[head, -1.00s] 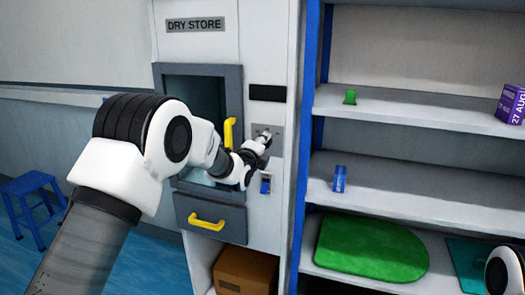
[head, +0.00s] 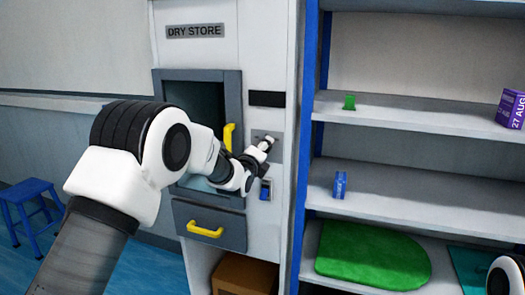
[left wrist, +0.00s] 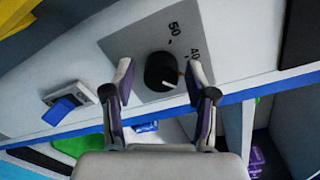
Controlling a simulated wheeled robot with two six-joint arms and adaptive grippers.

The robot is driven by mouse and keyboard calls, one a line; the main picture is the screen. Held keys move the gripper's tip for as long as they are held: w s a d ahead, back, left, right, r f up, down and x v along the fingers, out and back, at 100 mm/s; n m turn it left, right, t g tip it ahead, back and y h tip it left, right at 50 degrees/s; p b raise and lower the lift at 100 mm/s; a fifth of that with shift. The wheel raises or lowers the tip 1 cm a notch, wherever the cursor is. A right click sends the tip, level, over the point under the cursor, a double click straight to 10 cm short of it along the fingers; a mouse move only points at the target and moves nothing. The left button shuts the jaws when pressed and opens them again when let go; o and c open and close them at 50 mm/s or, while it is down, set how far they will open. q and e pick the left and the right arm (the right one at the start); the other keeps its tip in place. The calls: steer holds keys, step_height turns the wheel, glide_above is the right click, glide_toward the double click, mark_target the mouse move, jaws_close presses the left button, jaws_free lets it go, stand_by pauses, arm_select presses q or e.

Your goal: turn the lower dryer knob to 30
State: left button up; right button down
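A round black dryer knob (left wrist: 160,70) with a white pointer line sits on a grey dial plate (left wrist: 120,45) in the left wrist view. The numbers 50 and 40 show on the plate; the pointer faces down and to the right in that picture. My left gripper (left wrist: 158,83) is open, with one finger on each side of the knob and gaps visible. In the head view my left gripper (head: 268,143) is at the cabinet's control plate (head: 275,152) and covers the knob. Only one knob shows. My right gripper is out of view.
A blue rocker switch (head: 265,189) sits just below the plate. Left of it are the dry store door with a yellow handle (head: 229,136) and a drawer with a yellow handle (head: 205,230). A blue-framed shelf (head: 420,112) stands close on the right.

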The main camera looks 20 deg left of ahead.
arm_select(q)
steer(key=s, duration=1.2)
steer(key=shift+a+r, duration=0.15)
steer(key=shift+r, duration=0.1)
